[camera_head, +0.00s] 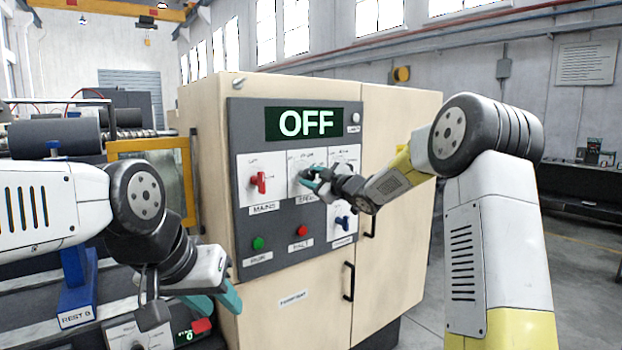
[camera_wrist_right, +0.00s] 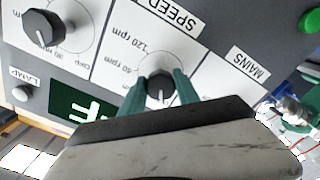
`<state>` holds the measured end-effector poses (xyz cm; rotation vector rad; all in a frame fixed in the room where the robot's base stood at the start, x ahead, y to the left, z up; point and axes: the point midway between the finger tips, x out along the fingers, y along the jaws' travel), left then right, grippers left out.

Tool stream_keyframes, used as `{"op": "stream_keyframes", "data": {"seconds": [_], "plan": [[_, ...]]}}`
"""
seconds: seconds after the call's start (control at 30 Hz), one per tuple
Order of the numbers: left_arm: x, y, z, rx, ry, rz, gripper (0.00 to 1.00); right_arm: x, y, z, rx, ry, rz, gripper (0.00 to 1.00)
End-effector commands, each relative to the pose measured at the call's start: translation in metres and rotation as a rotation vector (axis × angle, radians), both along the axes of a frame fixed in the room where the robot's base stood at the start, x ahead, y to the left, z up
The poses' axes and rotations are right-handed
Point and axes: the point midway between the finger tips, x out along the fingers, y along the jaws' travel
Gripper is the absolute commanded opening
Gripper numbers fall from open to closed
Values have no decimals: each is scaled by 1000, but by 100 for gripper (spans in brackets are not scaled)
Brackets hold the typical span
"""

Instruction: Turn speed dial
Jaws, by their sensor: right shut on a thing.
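In the head view this right gripper (camera_head: 308,176) is at the middle plate of the grey control panel (camera_head: 290,268) and hides most of the dial. The display (camera_head: 304,124) reads OFF. My left gripper (camera_head: 217,300) hangs empty at lower left, its teal fingers apart.
The red MAINS handle (camera_head: 259,182) is left of the dial; a blue handle (camera_head: 343,222) is below right. Green (camera_head: 257,243) and red (camera_head: 301,230) buttons sit lower. Another dark knob (camera_wrist_right: 42,27) is beside the speed dial. A blue stand (camera_head: 77,290) is near my left arm.

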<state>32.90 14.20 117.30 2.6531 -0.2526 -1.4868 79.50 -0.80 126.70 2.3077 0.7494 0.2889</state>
Motion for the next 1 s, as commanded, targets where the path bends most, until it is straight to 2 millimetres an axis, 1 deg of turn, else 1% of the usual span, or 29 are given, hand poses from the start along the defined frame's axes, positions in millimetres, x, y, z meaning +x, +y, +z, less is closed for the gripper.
{"op": "stream_keyframes", "data": {"seconds": [0.2, 0.23, 0.3, 0.33, 0.67, 0.77, 1.0], "plan": [[0, 0, 0, 0, 0, 0, 36, 0, 0, 0, -2, -1, 1, 0], [0, 0, 0, 0, 0, 0, 36, 0, 0, 0, -2, -1, 1, 43], [0, 0, 0, 0, 0, 0, 36, 0, 0, 0, -1, 0, 1, 57], [0, 0, 0, 0, 0, 0, 36, 0, 0, 0, -1, 0, 1, 59], [0, 0, 0, 0, 0, 0, 36, -2, -2, 0, 0, 0, 0, 59], [0, 0, 0, 0, 0, 0, 36, -10, -8, 1, -1, -1, -1, 59], [0, 0, 0, 0, 0, 0, 36, -43, -32, 0, 0, 1, -2, 59]]}}
